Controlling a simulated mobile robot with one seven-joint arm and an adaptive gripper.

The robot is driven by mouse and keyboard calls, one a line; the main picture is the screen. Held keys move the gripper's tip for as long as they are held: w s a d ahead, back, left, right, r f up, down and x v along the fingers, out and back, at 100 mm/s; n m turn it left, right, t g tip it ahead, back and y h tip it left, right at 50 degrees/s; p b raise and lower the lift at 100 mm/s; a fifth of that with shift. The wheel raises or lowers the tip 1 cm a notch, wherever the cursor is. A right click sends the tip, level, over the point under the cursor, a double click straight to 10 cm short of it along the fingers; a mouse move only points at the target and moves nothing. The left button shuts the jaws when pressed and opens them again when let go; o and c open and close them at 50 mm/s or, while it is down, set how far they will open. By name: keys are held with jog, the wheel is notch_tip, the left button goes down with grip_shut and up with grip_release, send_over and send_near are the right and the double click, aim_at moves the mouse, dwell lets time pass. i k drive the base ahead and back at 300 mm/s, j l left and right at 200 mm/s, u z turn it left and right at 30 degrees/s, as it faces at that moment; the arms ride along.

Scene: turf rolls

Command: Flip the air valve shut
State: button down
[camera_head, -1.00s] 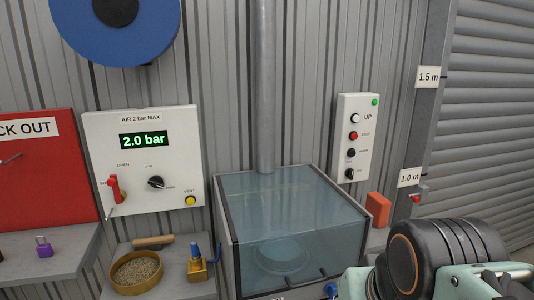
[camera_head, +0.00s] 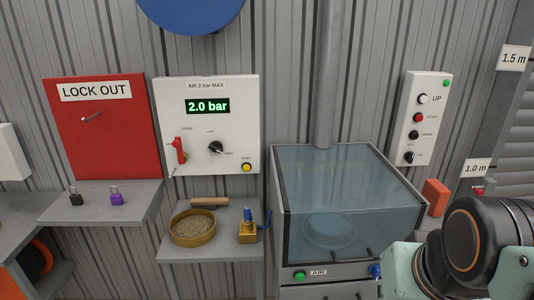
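The air panel (camera_head: 230,130) is a white box on the ribbed wall, left of the middle. Its display (camera_head: 208,106) reads 2.0 bar under the label "AIR 2 bar MAX". The air valve (camera_head: 180,151) has a red lever at the panel's lower left, standing roughly upright below the word OPEN. A black knob (camera_head: 215,147) and a yellow vent button (camera_head: 247,167) are on the same panel. My arm shows at the lower right, well away from the valve. My gripper is outside the view.
A red lock-out board (camera_head: 105,145) hangs left of the panel, above a grey shelf (camera_head: 95,209) with padlocks. Below the panel, another shelf (camera_head: 185,250) holds a grain bowl (camera_head: 193,239) and a brass fitting (camera_head: 247,231). A glass-topped cabinet (camera_head: 278,225) stands to the right.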

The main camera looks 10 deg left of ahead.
aim_at(177, 144)
jog(key=u, duration=1.25)
